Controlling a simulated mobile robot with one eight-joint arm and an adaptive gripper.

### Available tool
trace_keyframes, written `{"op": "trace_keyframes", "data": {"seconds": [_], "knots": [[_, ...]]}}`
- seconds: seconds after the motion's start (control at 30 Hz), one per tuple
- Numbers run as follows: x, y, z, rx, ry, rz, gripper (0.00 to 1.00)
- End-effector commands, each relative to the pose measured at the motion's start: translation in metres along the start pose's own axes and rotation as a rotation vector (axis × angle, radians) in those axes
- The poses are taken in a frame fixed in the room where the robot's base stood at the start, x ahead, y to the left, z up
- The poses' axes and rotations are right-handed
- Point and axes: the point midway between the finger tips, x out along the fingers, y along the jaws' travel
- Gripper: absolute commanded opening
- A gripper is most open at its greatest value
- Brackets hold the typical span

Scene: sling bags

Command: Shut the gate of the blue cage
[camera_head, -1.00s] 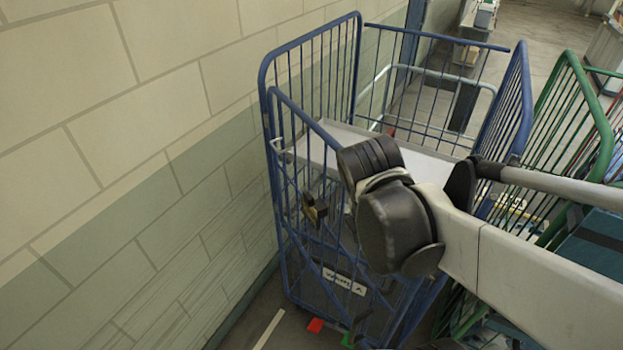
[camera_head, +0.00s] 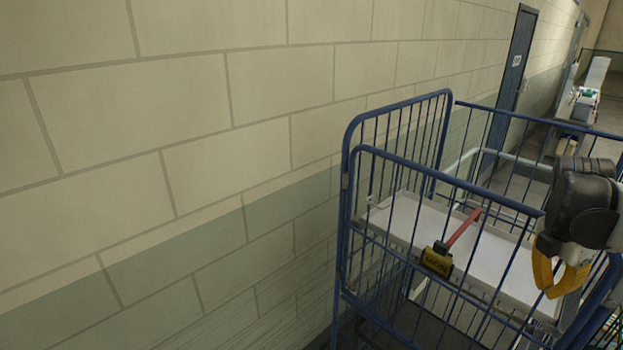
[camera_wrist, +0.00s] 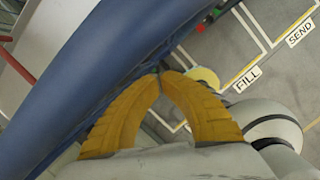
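The blue cage (camera_head: 348,215) stands against the wall at the right of the head view. Its barred front gate (camera_head: 450,179) reaches from the left post across the front towards my gripper. Whether the gate meets the right post is hidden. My gripper (camera_head: 550,288) is at the gate's right end. Its yellow fingers meet at the tips in the wrist view (camera_wrist: 160,76), with nothing visible between them. A thick blue tube (camera_wrist: 90,75) passes close behind them; contact is unclear.
A pale shelf (camera_head: 400,220) is inside the cage. The block wall (camera_head: 200,130) runs close along the cage's left side. A blue door (camera_head: 511,80) is at the back. The wrist view shows grey floor with marked boxes reading FILL (camera_wrist: 247,78) and SEND (camera_wrist: 299,32).

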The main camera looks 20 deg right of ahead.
Motion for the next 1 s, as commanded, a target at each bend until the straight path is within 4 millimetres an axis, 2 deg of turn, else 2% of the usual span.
{"op": "trace_keyframes", "data": {"seconds": [0.2, 0.4, 1.0], "knots": [[0.008, 0.015, 0.028, -0.051, 0.000, 0.012, 0.00], [0.011, 0.023, 0.041, -0.075, -0.003, 0.019, 0.00], [0.007, 0.026, 0.047, -0.081, -0.009, 0.020, 0.00]]}}
